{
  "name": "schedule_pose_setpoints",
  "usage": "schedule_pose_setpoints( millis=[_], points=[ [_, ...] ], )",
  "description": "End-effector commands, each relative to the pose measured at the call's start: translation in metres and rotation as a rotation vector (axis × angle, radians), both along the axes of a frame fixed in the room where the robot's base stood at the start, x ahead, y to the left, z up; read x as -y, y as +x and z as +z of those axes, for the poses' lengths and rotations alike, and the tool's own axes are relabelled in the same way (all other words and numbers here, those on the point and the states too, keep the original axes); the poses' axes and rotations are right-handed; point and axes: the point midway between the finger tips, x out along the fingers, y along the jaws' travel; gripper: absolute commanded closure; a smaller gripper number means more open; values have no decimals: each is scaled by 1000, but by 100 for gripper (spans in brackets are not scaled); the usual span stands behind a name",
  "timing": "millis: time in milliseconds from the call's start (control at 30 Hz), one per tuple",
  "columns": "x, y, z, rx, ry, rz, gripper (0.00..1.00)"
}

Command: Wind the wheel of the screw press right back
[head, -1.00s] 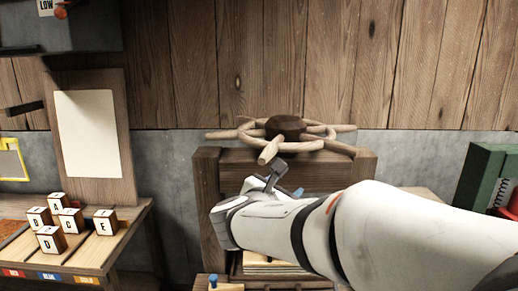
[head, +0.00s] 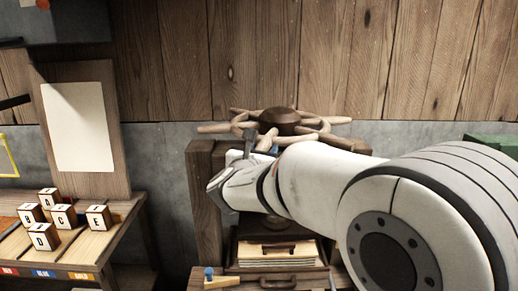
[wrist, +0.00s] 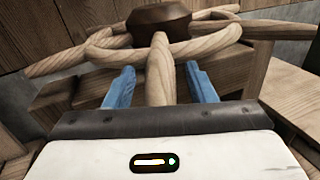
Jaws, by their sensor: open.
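The wheel (head: 290,123) of the screw press is pale wood with a dark hub and several spoke handles sticking out past the rim. It sits on top of the wooden press frame (head: 200,190). My gripper (head: 262,142) is at the near side of the wheel. In the wrist view the wheel (wrist: 215,47) fills the top, and one spoke handle (wrist: 159,75) points towards me between the blue fingers of my gripper (wrist: 160,88). The fingers are open, with a gap on both sides of the handle. My arm hides part of the frame and the near rim.
Below the wheel, a stack of boards (head: 300,252) lies in the press. A bench with lettered blocks (head: 62,215) and an upright board with a blank sheet (head: 78,128) stand at the left. A plank wall (head: 290,50) rises close behind the wheel.

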Motion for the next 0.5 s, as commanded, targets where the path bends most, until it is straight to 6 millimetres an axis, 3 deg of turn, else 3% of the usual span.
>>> schedule_pose_setpoints(
  millis=[200, 500],
  points=[
    [0, 0, 0, 0, 0, 1, 50],
    [-1, 0, 0, -1, 0, 1, 74]
  ],
)
